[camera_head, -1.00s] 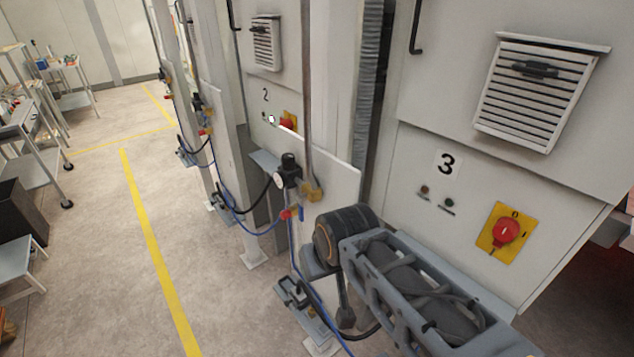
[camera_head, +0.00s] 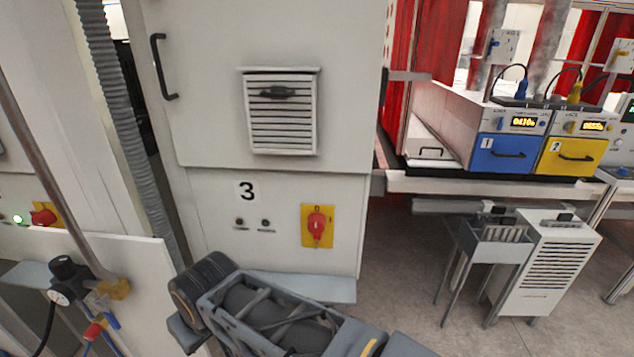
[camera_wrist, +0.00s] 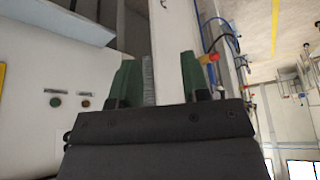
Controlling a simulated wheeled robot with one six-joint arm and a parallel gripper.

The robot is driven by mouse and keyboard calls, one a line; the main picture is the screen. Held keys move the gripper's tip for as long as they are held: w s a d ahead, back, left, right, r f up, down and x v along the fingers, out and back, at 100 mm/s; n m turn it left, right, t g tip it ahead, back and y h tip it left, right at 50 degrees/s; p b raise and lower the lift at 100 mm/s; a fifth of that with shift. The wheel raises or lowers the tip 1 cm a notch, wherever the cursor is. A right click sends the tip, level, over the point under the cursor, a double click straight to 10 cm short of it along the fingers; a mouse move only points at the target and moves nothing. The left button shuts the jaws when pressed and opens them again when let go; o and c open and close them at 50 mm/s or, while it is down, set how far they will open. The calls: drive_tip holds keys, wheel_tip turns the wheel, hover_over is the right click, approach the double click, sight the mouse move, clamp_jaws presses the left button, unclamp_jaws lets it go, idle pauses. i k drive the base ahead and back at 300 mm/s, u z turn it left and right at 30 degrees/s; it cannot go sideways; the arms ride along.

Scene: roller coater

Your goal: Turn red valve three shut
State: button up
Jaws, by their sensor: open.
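In the head view, a red rotary switch (camera_head: 317,224) sits on a yellow plate (camera_head: 308,240) below the black number 3 on a grey cabinet. Its grip looks about upright, under the 0 mark. A small red valve handle (camera_head: 95,330) is on the air line at lower left, beside blue tubing; its setting cannot be told. A red handle on a brass fitting (camera_wrist: 208,58) shows in the wrist view, just right of the right finger; contact cannot be told. My gripper (camera_wrist: 162,80) is open and empty in the wrist view. It is not visible in the head view.
The cabinet (camera_head: 210,215) has a vent and two small lamps. A white panel (camera_head: 130,255) with a gauge (camera_head: 60,297) stands at left. My arm fills the lower middle. A bench with blue (camera_head: 500,153) and yellow drawers and a white unit (camera_head: 555,265) stand right; floor shows between.

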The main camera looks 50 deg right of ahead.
sight(95, 329)
drive_tip(key=u, duration=0.2)
drive_tip(key=k, duration=0.35)
drive_tip(key=u, duration=1.45)
drive_tip(key=i, duration=0.9)
drive_tip(key=z, duration=0.5)
